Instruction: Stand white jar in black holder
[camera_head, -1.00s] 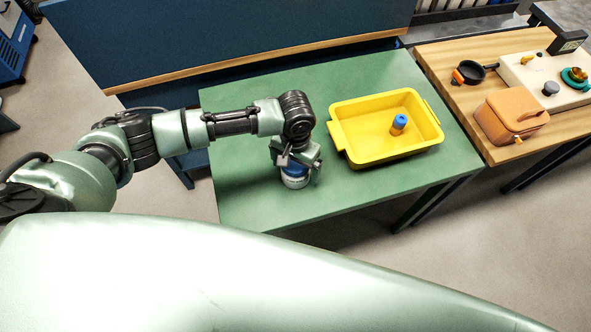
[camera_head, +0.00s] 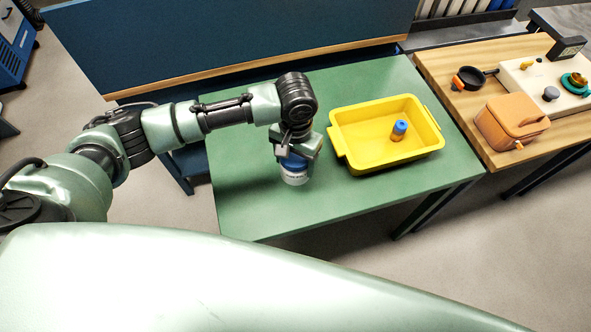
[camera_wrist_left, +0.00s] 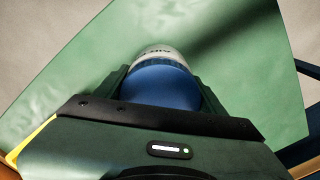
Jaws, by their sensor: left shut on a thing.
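The white jar (camera_head: 295,178) has a blue lid and dark lettering. My left gripper (camera_head: 296,158) is shut on it at the lid from above. The jar hangs upright, seemingly just above the front left part of the green table (camera_head: 245,200). In the left wrist view, the jar's blue lid (camera_wrist_left: 158,85) sits between the two fingers, with the white body beyond. I cannot make out a sure black holder; a round black dish with a handle (camera_head: 468,78) lies on the wooden table at the right. My right gripper is not in view.
A yellow tray (camera_head: 345,155) holding a small blue-capped orange bottle (camera_head: 398,131) stands right of the jar. The wooden table (camera_head: 440,60) carries an orange box (camera_head: 510,120) and a cream panel with knobs (camera_head: 550,80). The front of the green table is clear.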

